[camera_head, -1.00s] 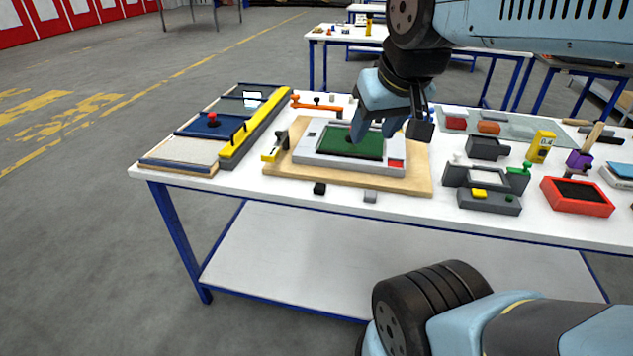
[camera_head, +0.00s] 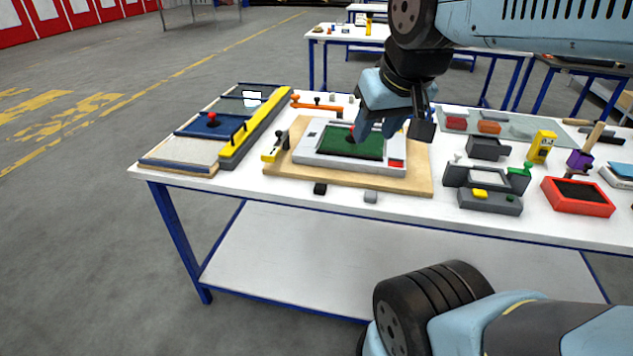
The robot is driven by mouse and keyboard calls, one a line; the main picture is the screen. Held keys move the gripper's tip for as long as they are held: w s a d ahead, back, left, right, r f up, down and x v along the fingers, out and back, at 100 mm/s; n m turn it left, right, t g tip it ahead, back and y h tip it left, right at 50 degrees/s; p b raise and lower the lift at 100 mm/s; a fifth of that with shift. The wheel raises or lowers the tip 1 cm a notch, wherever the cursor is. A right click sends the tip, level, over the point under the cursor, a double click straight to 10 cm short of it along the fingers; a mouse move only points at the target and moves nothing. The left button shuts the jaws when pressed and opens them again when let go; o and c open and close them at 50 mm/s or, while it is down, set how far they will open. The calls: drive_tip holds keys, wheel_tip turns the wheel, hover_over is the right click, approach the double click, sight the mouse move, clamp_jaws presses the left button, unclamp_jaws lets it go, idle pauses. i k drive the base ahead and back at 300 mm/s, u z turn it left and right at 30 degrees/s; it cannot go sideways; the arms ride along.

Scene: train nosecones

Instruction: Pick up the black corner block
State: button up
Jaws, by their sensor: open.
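A small black block (camera_head: 320,188), which looks like the black corner block, lies on the white table at its front edge, just in front of the wooden board. A similar grey block (camera_head: 370,196) lies to its right. My gripper (camera_head: 392,132) hangs above the right part of the green-centred frame, behind and to the right of the black block. Its fingers are apart and nothing shows between them. It is well clear of the black block.
The wooden board (camera_head: 283,173) carries a light frame (camera_head: 310,160) with a green panel (camera_head: 365,148). A yellow bar (camera_head: 258,125) lies to the left. Grey fixtures (camera_head: 488,199) and a red tray (camera_head: 577,196) stand to the right. The table's front edge is close to the black block.

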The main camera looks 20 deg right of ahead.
sight(319, 189)
drive_tip(key=u, duration=1.3)
drive_tip(key=i, duration=0.1)
drive_tip(key=z, duration=3.2)
drive_tip(key=i, duration=0.2)
drive_tip(key=z, duration=1.95)
drive_tip(key=k, duration=1.65)
drive_tip(key=u, duration=0.65)
drive_tip(key=k, duration=1.05)
drive_tip(key=u, duration=0.45)
